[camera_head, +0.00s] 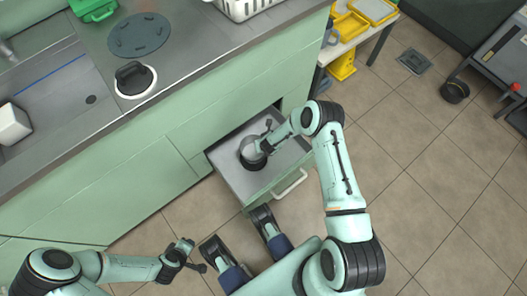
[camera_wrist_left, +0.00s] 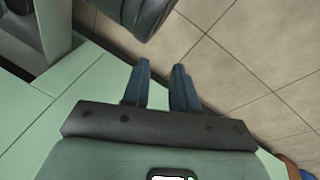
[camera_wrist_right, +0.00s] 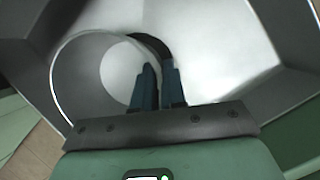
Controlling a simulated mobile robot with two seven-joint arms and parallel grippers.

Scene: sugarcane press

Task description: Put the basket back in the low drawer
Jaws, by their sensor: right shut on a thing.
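The low drawer (camera_head: 231,182) is pulled open from the green cabinet, with its white handle (camera_head: 289,184) at the front. A round grey basket (camera_head: 247,153) with a dark band is inside the drawer area. My right gripper (camera_head: 264,145) reaches down over the drawer and is shut on the basket's wall. In the right wrist view the basket (camera_wrist_right: 80,85) shows as a grey cylinder, with the finger tips (camera_wrist_right: 158,75) at its rim. I cannot tell whether it touches the drawer floor. My left gripper (camera_head: 199,255) is open and empty over the floor; its fingers (camera_wrist_left: 161,70) stand apart.
The counter (camera_head: 190,50) above holds a white crate (camera_head: 250,8), a green box (camera_head: 93,8) and a dark knob-like part (camera_head: 133,77). A table with yellow trays (camera_head: 350,24) stands to the right. The tiled floor (camera_head: 430,180) at the right is mostly clear.

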